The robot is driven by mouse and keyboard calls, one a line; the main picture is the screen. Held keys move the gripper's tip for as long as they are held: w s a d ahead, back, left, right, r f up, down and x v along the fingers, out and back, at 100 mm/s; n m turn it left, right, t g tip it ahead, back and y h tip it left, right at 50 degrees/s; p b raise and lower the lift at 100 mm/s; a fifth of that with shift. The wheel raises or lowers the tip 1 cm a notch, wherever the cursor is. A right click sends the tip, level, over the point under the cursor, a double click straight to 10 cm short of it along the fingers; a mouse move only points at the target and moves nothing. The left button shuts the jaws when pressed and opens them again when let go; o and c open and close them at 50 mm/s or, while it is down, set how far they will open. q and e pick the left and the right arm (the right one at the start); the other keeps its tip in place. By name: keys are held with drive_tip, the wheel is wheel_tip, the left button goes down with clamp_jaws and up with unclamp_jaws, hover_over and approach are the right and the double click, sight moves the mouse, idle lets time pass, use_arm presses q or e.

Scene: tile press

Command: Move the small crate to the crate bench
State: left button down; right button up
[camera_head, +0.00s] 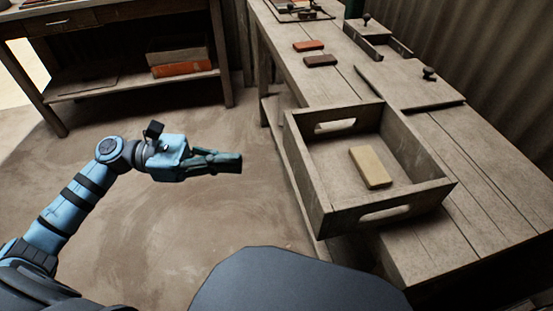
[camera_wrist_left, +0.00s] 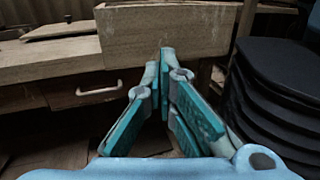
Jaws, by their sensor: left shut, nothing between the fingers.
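A small wooden crate (camera_head: 325,192) with cut-out handles sits on the wooden bench at the right in the head view, its near-left side jutting past the bench's edge. A pale yellow tile (camera_head: 370,167) lies inside it. My left gripper (camera_head: 238,162) is shut and empty, in the air over the floor, left of the crate and apart from it. In the left wrist view the fingers (camera_wrist_left: 165,52) meet at their tips, with the crate's wooden side (camera_wrist_left: 170,30) beyond them. My right gripper is not in view.
The bench (camera_head: 485,205) also holds an orange tile (camera_head: 308,46), a dark red tile (camera_head: 320,60), a flat board with a knob (camera_head: 410,88) and a small open box (camera_head: 378,42). Another table (camera_head: 100,15) stands at the back left. The floor between is clear.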

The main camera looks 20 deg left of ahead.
sight(294, 163)
use_arm(q)
drive_tip(key=p+x, duration=0.1)
drive_tip(key=x, duration=0.3)
drive_tip(key=p+x, duration=0.2)
drive_tip(key=x, duration=0.2)
drive_tip(key=shift+w+r, duration=0.1)
drive_tip(key=shift+r, duration=0.1)
drive_tip(key=shift+w+d+f, duration=0.15)
drive_tip(key=shift+d+f, duration=0.1)
drive_tip(key=shift+d, duration=0.25)
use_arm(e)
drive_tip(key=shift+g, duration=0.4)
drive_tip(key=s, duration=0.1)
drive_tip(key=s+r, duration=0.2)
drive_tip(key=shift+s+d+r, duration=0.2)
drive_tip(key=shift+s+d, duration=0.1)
use_arm(q)
drive_tip(key=shift+w+d+f+b, duration=0.1)
drive_tip(key=shift+d+b, duration=0.2)
drive_tip(key=shift+d, duration=0.45)
drive_tip(key=shift+w, duration=0.1)
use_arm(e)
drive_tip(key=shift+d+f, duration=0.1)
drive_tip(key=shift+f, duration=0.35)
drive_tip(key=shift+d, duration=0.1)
